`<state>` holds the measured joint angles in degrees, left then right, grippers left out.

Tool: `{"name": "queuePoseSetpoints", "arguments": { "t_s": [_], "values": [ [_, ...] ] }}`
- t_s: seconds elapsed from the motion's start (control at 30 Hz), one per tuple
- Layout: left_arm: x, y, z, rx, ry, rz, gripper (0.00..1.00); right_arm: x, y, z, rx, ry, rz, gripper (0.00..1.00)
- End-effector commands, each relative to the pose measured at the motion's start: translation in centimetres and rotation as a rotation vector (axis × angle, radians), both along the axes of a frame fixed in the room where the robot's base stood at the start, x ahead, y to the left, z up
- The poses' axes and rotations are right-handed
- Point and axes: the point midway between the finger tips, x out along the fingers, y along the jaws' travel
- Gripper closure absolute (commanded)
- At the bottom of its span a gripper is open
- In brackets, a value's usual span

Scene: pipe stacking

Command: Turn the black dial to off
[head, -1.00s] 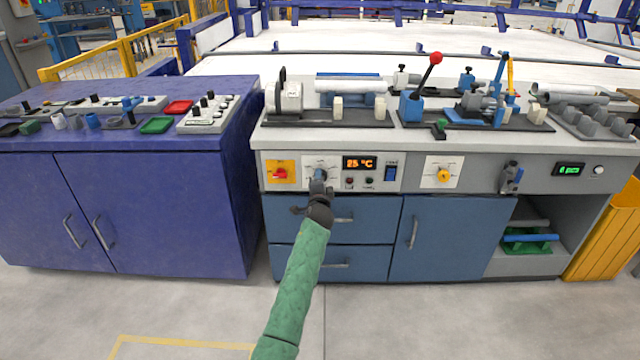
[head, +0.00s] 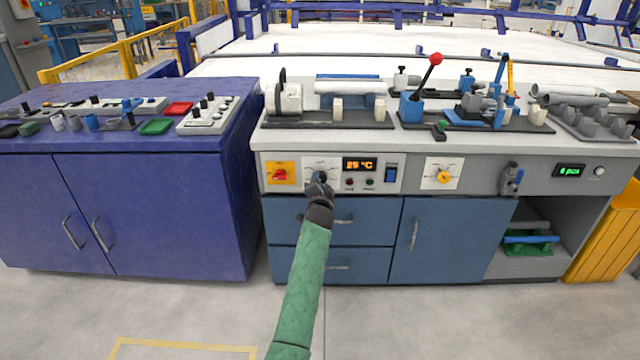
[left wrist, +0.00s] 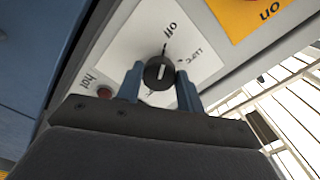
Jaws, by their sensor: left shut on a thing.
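The black dial (left wrist: 158,74) sits on a white plate (left wrist: 125,50) on the grey panel in the left wrist view. Its short white mark points up, roughly toward the word "off" at the plate's upper part; "hot" is at the lower left. My left gripper (left wrist: 160,82) has its two blue fingers on either side of the dial and is shut on it. In the head view my left gripper (head: 319,180) is at the panel and mostly hides the dial. My right gripper is not in view.
A red switch on a yellow plate (head: 281,174) is just left of the dial. A "25 °C" display (head: 359,164) and a blue rocker switch (head: 391,174) are to the right. Blue drawers (head: 345,220) lie below; the bench top above holds pipe tools.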

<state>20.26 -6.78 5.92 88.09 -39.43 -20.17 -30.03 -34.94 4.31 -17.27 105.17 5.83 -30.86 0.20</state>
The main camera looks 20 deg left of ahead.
Motion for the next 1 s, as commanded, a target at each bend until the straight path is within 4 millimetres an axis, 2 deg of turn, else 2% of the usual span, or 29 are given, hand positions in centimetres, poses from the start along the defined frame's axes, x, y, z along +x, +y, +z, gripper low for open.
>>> {"name": "queuePoseSetpoints", "arguments": {
  "t_s": [0.13, 0.17, 0.27, 0.53, 0.67, 1.0],
  "values": [
    [-0.1, 0.0, -0.2, -0.001, 0.003, 0.001, 0.86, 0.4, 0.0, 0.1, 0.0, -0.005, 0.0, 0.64],
    [-0.1, 0.0, -0.2, -0.001, 0.003, 0.001, 0.61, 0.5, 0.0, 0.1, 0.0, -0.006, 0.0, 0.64],
    [0.0, 0.0, -0.2, -0.001, 0.003, 0.001, 0.42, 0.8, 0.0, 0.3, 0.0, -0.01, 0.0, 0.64],
    [-0.1, 0.0, -0.1, 0.001, 0.002, 0.0, 0.42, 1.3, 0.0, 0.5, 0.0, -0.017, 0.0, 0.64],
    [-0.7, -0.2, -0.2, 0.0, 0.002, 0.0, 0.42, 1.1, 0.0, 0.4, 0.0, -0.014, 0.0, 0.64],
    [-5.1, -1.5, -0.1, 0.0, 0.002, 0.0, 0.42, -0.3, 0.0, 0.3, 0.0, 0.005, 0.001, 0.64]
  ]
}}
